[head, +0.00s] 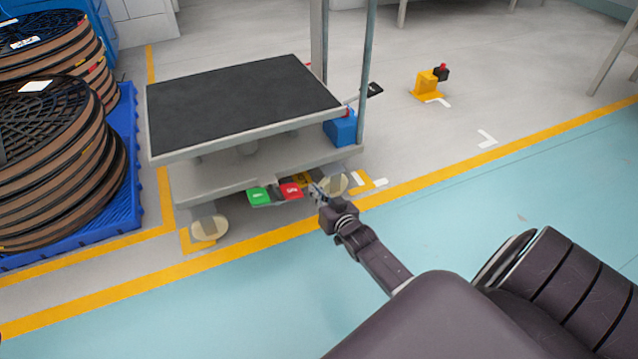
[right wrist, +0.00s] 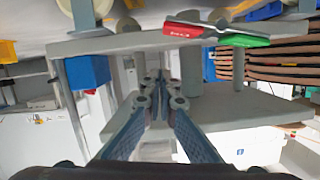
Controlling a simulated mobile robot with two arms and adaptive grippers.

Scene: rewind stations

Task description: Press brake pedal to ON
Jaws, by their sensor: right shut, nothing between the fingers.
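The brake pedals sit low at the near edge of the wheeled cart (head: 185,182). The red pedal (head: 291,191) is on the right and the green pedal (head: 258,196) is on the left. In the right wrist view the picture is turned over, with the red pedal (right wrist: 190,31) left of the green pedal (right wrist: 243,41). My right gripper (head: 316,190) is shut and empty, just right of the red pedal and apart from it. Its fingers (right wrist: 155,85) point under the cart. The pedal lettering is too small to read surely. My left gripper is not in view.
The cart has a black top (head: 240,105), a post and casters (head: 208,228). A blue box (head: 341,128) is on its right side. Reels on a blue pallet (head: 125,190) stand left. A yellow floor unit (head: 426,84) stands behind right. Teal floor in front is clear.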

